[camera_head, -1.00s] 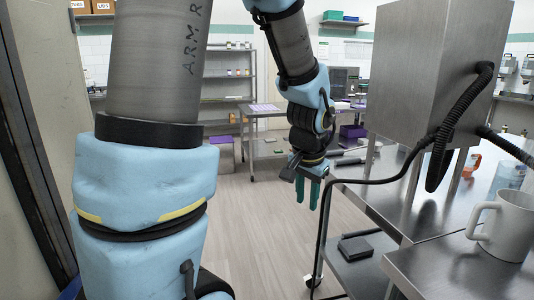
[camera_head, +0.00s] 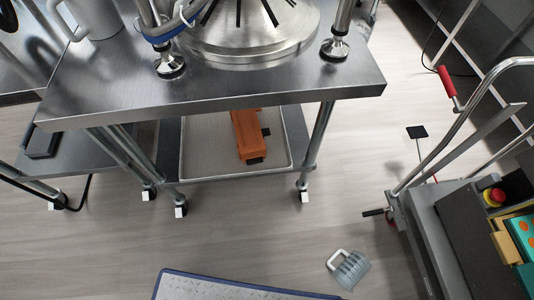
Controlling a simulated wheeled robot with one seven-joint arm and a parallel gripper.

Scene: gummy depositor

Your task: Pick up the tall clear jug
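A clear, ribbed jug (camera_head: 353,272) with a pale handle is on the floor at the lower middle right. I cannot tell surely whether it stands or lies on its side. It is apart from the things around it, with bare floor about it. My gripper is not in view, so I cannot see how it stands to the jug.
A blue-edged plate (camera_head: 235,290) is at the bottom. A cart (camera_head: 430,225) stands at right.

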